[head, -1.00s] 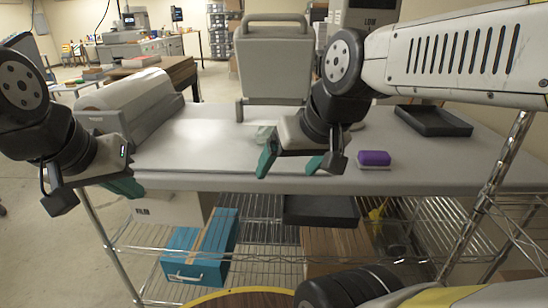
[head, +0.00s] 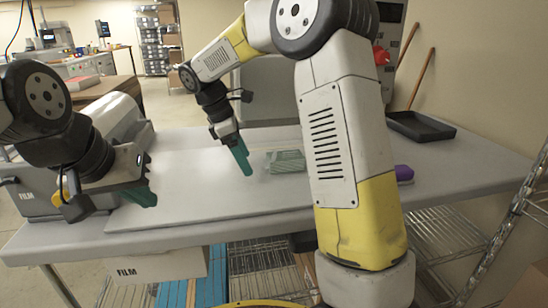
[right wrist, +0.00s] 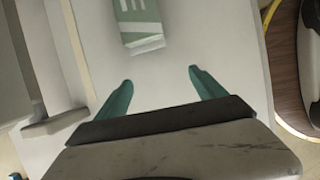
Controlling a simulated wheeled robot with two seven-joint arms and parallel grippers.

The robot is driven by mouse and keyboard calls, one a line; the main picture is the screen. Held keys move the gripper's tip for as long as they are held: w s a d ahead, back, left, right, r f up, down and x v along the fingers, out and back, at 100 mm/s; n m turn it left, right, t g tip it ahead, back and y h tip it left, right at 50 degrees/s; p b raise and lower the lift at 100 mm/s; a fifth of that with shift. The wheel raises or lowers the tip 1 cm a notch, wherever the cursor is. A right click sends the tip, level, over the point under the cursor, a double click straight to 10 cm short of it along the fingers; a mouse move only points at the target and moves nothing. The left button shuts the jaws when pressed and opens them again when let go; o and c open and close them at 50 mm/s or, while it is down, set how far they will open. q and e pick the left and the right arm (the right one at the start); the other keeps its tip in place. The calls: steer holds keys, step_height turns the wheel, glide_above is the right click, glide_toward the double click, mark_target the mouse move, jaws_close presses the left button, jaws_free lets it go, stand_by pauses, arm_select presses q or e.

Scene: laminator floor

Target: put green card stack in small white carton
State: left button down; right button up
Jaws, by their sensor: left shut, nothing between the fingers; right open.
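The green card stack (head: 287,161) lies on the grey worktable, just right of my right gripper (head: 242,160). In the right wrist view the green and white stack (right wrist: 138,22) lies beyond the fingertips, cut by the top edge. My right gripper (right wrist: 158,84) is open, empty and apart from it. My left gripper (head: 143,188) is shut and empty, over the table's left part. A white carton marked FILM (head: 158,267) shows below the tabletop; I cannot tell whether it is the small white carton.
A black tray (head: 422,127) stands at the back right. A purple-topped block (head: 404,173) is partly hidden behind my right arm. A grey machine (head: 115,120) stands at the left. The tabletop's middle (head: 190,195) is clear.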

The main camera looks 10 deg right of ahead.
mark_target(284, 155)
steer(key=shift+w+a+f, duration=0.2)
steer(key=shift+w+f, duration=0.05)
steer(key=shift+w, duration=0.15)
steer(key=shift+w+d, duration=0.1)
steer(key=shift+d, duration=0.2)
steer(key=d, duration=0.7)
steer(key=shift+w, duration=0.1)
steer(key=d, duration=0.4)
steer(key=shift+d+f, duration=0.25)
steer(key=shift+d, duration=0.1)
steer(key=shift+f, duration=0.35)
steer(key=shift+f, duration=0.1)
steer(key=shift+c, duration=0.2)
jaws_close()
